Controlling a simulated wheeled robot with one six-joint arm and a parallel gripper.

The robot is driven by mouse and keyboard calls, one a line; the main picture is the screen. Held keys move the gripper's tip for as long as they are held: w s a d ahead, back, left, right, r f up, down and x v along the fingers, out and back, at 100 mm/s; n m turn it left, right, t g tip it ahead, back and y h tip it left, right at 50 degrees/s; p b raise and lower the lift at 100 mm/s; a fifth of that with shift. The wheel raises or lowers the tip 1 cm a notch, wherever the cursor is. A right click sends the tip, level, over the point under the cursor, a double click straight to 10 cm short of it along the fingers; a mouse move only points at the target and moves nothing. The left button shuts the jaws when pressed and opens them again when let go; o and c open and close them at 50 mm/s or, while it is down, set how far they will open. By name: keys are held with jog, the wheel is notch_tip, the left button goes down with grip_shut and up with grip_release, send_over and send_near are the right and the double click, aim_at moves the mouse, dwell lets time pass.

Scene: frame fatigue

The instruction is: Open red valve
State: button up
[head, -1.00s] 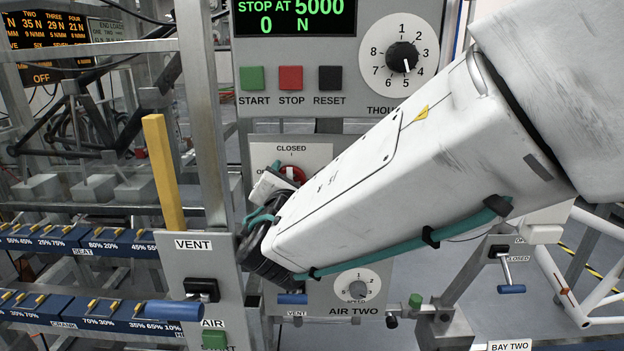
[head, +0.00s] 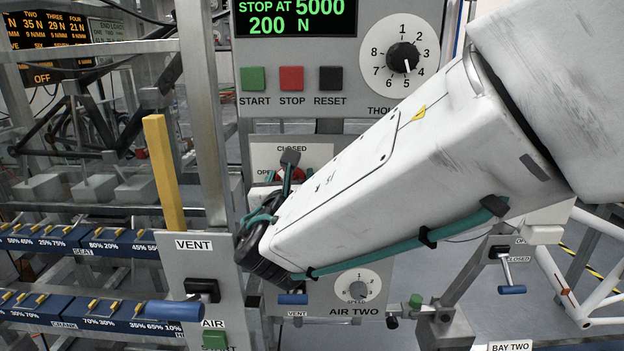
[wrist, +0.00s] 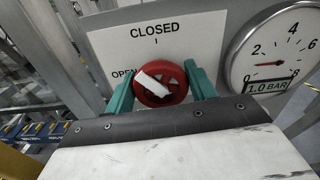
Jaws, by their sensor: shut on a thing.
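The red valve (wrist: 163,98) is a round knob with a white pointer bar, on a white plate marked CLOSED at the top and OPEN at the left. In the wrist view the bar is tilted, its upper end toward the OPEN side. My gripper (wrist: 160,76) has its teal fingers on the left and right sides of the knob and is shut on it. In the head view my gripper (head: 282,186) is at the plate below the display, and my arm and fingers hide most of the valve; only a bit of red (head: 298,174) shows.
A gauge (wrist: 277,55) marked 1.0 BAR is right of the valve. The display (head: 296,18) above reads 200 N. A yellow bar (head: 164,172) and VENT panel (head: 207,268) stand left. The AIR TWO dial (head: 358,286) is below my arm.

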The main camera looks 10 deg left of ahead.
jog(key=n, duration=0.5)
jog(key=shift+a+f+n, duration=0.1)
jog(key=shift+n, duration=0.2)
jog(key=shift+f+n, duration=0.1)
jog(key=shift+n, duration=2.2)
jog(key=o, duration=1)
jog(key=v, duration=0.8)
jog(key=shift+a, duration=0.15)
